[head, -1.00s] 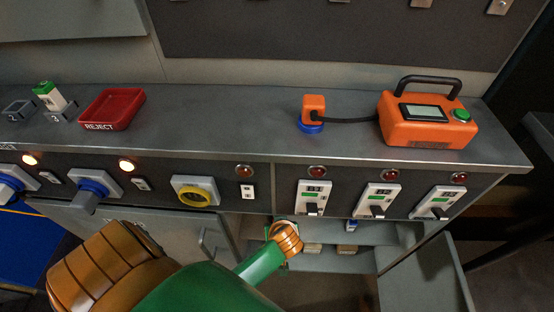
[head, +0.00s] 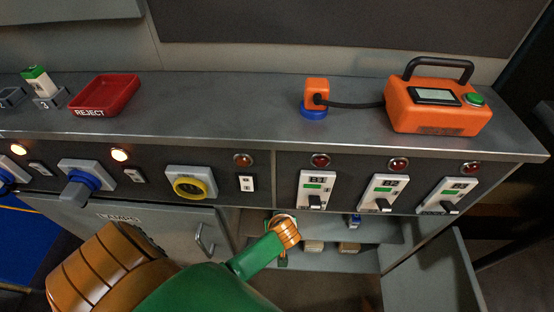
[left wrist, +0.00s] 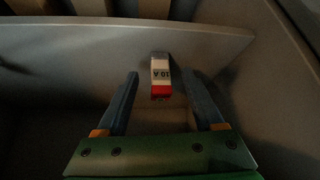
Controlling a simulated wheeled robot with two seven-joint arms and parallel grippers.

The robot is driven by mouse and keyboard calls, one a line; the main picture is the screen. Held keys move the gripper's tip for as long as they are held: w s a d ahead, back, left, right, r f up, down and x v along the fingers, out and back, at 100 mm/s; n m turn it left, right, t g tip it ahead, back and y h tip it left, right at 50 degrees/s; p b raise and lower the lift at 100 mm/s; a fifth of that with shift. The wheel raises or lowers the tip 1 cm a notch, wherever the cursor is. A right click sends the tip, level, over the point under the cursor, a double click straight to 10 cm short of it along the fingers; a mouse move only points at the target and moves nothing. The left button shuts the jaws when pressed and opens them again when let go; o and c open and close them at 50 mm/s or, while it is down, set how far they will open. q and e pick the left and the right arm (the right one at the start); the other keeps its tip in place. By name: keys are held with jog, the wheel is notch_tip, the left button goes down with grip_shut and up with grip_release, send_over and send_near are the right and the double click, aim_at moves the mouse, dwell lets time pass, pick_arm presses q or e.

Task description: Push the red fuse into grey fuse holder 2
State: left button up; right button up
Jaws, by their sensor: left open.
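The red fuse (left wrist: 160,76), a white body with a red band and a "10 A" label, shows in the left wrist view on a grey surface inside the cabinet. My left gripper (left wrist: 163,74) is open, with one finger on each side of the fuse in the picture and visible gaps. How deep the fuse sits between them I cannot tell. In the head view my green arm reaches into the open cabinet and the fuse is hidden. Two grey fuse holders, one empty (head: 12,97) and one (head: 50,103) with a green-topped fuse (head: 37,81), stand on the counter at left; their numbers are hard to read.
A red REJECT tray (head: 105,94) and an orange meter (head: 440,105) with a cabled plug (head: 316,95) stand on the counter. The shelf holds a blue-and-white item (head: 354,221) and pale blocks (head: 349,247). An open door (head: 440,270) bounds the cabinet's right.

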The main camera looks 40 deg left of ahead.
pick_arm(q)
jog(key=shift+b+x, duration=0.3)
jog(key=shift+x, duration=0.7)
pick_arm(e)
jog(key=shift+w+a+f, duration=0.25)
jog(key=shift+w+a, duration=0.2)
jog(key=shift+a, duration=0.05)
pick_arm(q)
grip_shut()
jog(key=shift+r, duration=0.2)
pick_arm(e)
jog(key=shift+r, duration=0.15)
